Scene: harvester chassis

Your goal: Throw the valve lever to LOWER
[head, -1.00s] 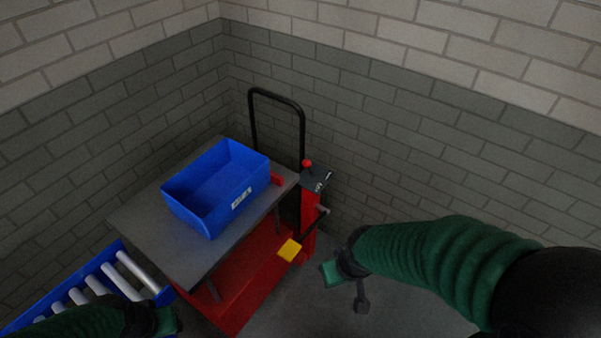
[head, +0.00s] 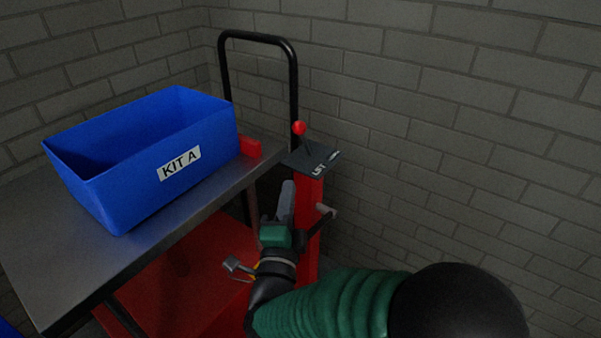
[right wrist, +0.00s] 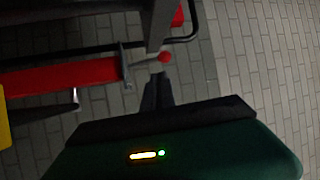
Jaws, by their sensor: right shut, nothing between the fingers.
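The valve lever is a thin rod with a red ball knob (head: 299,128). It rises from a dark labelled plate (head: 308,160) on top of the red post of the lift cart. The plate's lettering is only partly readable. My right gripper (head: 287,188) is shut and empty, pointing up in front of the post, lower in the picture than the plate. In the right wrist view its fingers (right wrist: 157,88) point towards the red knob (right wrist: 165,57), with the tips close to it; I cannot tell whether they touch. My left gripper is out of view.
A blue bin marked KIT A (head: 165,190) stands on the cart's grey tabletop (head: 40,255), left of the post. A black push handle (head: 293,90) rises behind. A grey-tipped bar (head: 326,211) sticks out right of the post. Brick walls stand behind.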

